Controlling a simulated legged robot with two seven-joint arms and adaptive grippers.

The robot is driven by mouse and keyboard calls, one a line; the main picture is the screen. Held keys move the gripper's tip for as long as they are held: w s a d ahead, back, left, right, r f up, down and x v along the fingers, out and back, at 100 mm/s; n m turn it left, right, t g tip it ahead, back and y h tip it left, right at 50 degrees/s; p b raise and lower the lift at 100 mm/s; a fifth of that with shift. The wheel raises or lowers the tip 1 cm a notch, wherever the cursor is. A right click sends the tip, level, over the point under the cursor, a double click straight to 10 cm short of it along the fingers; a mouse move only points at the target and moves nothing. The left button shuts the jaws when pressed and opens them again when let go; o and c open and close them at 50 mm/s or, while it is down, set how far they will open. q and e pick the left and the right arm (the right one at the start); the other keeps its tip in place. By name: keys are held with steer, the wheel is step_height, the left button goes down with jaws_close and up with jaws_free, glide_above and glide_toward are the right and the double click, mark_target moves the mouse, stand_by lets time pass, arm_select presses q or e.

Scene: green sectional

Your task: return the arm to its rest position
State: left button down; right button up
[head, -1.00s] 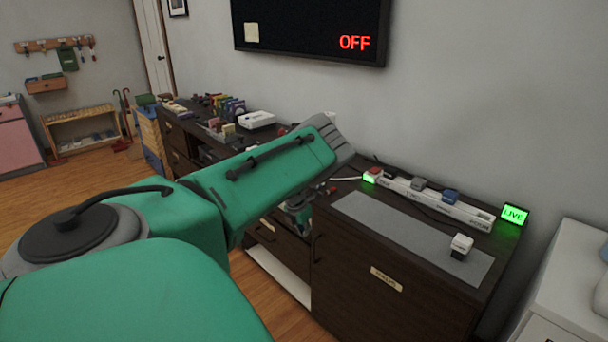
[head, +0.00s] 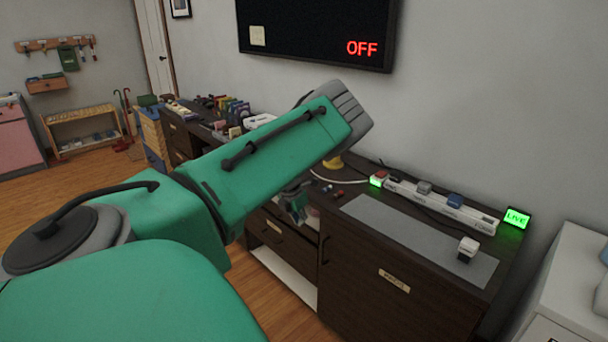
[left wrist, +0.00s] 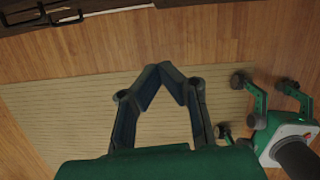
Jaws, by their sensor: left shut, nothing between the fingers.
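My left arm (head: 270,150) is green and reaches from the lower left across the head view, in front of the dark cabinet (head: 350,270). My right gripper does not show in either view.
A wall screen (head: 315,30) reads OFF. A white cabinet (head: 570,290) stands at the right. Wooden floor (head: 275,285) is open in front.

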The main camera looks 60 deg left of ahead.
arm_select(q)
steer(key=s+d+f+n+t+h, duration=0.1)
steer(key=s+d+f+n, duration=0.15)
steer(key=d+n, duration=0.5)
steer(key=s+d+f+n, duration=0.1)
steer(key=d+f+n, duration=0.3)
steer(key=d, duration=0.6)
steer(key=s+d+f+n+t+h, duration=0.1)
steer(key=s+d+f+n, duration=0.1)
steer(key=d+n, duration=0.6)
steer(key=s+d+r+n+g+y, duration=0.1)
steer(key=s+d+n+g, duration=0.3)
steer(key=s+d+n, duration=0.8)
steer(key=s+d+r, duration=0.1)
steer(key=s+d, duration=0.3)
steer(key=s, duration=0.2)
steer(key=shift+s+r, duration=0.2)
steer(key=shift+s, duration=0.2)
steer(key=shift+a+n, duration=0.25)
steer(key=shift+d, duration=0.15)
